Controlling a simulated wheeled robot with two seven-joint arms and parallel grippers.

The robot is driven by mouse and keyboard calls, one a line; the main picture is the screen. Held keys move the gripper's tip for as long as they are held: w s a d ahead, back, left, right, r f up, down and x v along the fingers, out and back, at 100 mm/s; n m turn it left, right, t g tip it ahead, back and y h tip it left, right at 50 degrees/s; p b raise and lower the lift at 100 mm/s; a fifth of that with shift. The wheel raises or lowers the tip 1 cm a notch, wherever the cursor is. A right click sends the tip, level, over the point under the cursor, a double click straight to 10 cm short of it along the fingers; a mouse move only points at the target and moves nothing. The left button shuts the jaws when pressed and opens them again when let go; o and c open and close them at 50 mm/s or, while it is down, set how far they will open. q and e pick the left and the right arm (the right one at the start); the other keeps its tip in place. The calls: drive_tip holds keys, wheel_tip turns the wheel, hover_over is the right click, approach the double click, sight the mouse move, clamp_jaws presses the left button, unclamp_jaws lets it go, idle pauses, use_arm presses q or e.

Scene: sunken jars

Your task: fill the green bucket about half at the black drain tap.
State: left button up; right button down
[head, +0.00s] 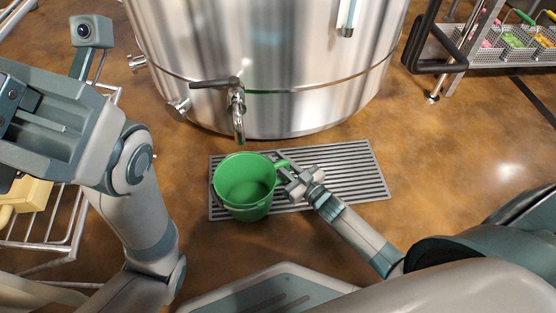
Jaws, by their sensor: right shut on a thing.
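The green bucket (231,205) is upright at the left part of the floor drain grate (350,165), open side up. I cannot tell whether it rests on the grate or hangs just above it. Its inside is darker low down, and I cannot tell whether that is water or shadow. The tap (238,108) with a black lever (211,84) sticks out of the steel tank, its spout above the bucket's back rim. No stream clearly shows. My right gripper (287,171) is shut on the bucket's green handle at its right side. My left arm shows, but not its fingers.
The big steel tank (300,60) stands behind the grate. Smaller fittings (179,105) stick out at its left. A wire rack (55,228) is at the left, and a cart with baskets (510,40) is at the back right. The floor to the right is clear.

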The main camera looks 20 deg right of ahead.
drive_tip(key=shift+f, duration=0.4)
drive_tip(key=shift+f, duration=0.15)
idle(0.4)
drive_tip(key=c, duration=1.6)
unclamp_jaws()
